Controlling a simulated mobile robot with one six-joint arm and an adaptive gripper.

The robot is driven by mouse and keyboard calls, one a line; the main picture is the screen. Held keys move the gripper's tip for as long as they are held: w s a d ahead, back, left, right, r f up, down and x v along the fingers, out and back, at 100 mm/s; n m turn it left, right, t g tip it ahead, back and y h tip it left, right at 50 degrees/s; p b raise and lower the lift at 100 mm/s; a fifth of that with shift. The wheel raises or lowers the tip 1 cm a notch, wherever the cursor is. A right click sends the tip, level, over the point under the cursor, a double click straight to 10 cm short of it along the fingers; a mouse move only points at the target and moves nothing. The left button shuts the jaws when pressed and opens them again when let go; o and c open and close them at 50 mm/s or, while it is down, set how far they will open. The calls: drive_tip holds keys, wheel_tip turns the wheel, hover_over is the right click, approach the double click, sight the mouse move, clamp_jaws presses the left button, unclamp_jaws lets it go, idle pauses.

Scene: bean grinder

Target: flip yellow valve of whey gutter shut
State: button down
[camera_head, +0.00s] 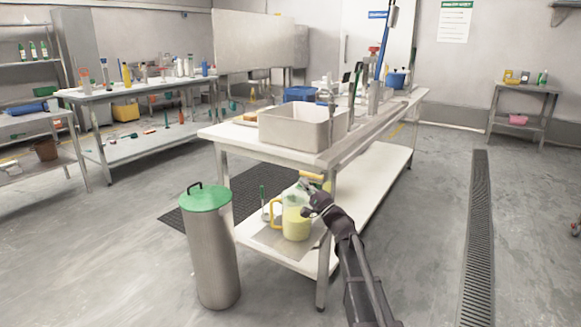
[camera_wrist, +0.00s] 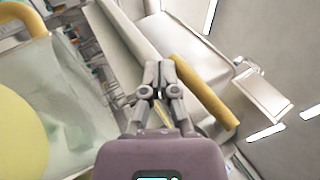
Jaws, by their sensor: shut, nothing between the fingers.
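The yellow valve lever (camera_head: 312,175) is at the near end of the long table, just below the tabletop. In the wrist view it is a long yellow bar (camera_wrist: 205,92) slanting down to the right. A pale metal channel (camera_wrist: 128,42), perhaps the gutter, runs beside it on the left. My gripper (camera_head: 307,187) is shut and empty, just below the lever. In the wrist view its fingertips (camera_wrist: 159,68) are right beside the lever's upper end; I cannot tell whether they touch it. The lever's pivot is not clear.
A clear jug (camera_head: 296,218) of yellow liquid stands on the lower shelf, close beside my gripper. A tall metal canister (camera_head: 212,255) with a green lid stands on the floor to the left. A large pale basin (camera_head: 290,130) sits above.

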drive_tip(key=s+a+f+n+g+h+p, duration=0.25)
drive_tip(key=s+f+n+g, duration=0.25)
drive_tip(key=s+f+g, duration=0.3)
drive_tip(key=s+a+f+n+g+h+p, duration=0.15)
drive_tip(key=s+a+f+n+g, duration=0.3)
drive_tip(key=s, duration=0.45)
drive_tip(key=s+d+f+n+g+h+p, duration=0.1)
drive_tip(key=s+d+f+g+h+p, duration=0.2)
drive_tip(key=s+d+h, duration=0.4)
drive_tip(key=s+d+f+g+h+p, duration=0.1)
drive_tip(key=s+d+f+g+h, duration=0.1)
drive_tip(key=s+d+f+h, duration=0.45)
drive_tip(key=s+r+y+p, duration=0.1)
drive_tip(key=s+r+p, duration=0.2)
drive_tip(key=r+p, duration=3.4)
wheel_tip(320, 180, up, 2)
drive_tip(key=shift+d+r, duration=0.15)
drive_tip(key=shift+d, duration=0.3)
drive_tip(key=shift+s+y, duration=0.1)
drive_tip(key=shift+y, duration=0.15)
